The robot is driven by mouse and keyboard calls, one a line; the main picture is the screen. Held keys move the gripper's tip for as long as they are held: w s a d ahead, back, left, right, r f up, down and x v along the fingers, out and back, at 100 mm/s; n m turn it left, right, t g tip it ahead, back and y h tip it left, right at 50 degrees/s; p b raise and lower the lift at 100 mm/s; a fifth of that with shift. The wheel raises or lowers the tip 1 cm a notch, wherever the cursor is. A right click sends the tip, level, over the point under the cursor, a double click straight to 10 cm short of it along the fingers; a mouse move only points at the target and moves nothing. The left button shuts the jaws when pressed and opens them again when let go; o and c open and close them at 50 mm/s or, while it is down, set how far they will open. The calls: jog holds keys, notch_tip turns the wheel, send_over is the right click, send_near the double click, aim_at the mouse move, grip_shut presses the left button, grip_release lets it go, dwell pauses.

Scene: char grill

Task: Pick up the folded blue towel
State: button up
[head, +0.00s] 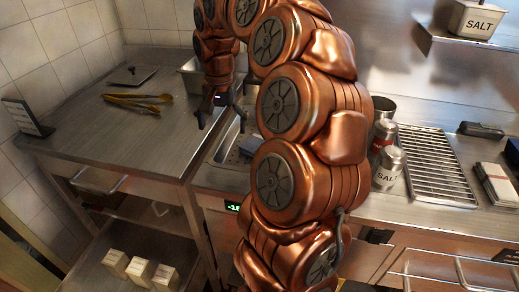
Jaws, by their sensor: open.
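My gripper (221,120) points down above the left part of the well, up and to the left of the blue patch. Its two dark fingers are spread apart with nothing between them.
Yellow tongs (138,102) and a dark flat plate (130,76) lie on the left steel table. Salt shakers (387,168), a wire rack (437,165) and a salt box (476,20) are right of my arm. Blocks (140,270) sit on the lower shelf.

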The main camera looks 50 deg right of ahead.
aim_at(257, 141)
jog(key=d+f+m, duration=0.1)
jog(key=d, duration=0.3)
jog(key=d+f+m+b, duration=0.1)
jog(key=d+f+m, duration=0.1)
jog(key=d, duration=0.2)
jog(key=d+f+m+b, duration=0.1)
jog(key=d+f+m, duration=0.1)
jog(key=d, duration=0.3)
jog(key=shift+s, duration=0.3)
jog(key=shift+w+f+p, duration=0.15)
jog(key=shift+f+p, duration=0.2)
jog(key=shift+f, duration=3.5)
jog(key=shift+c, duration=0.2)
jog(key=c, duration=1.2)
notch_tip(257, 141, up, 10)
jog(key=shift+b, duration=0.45)
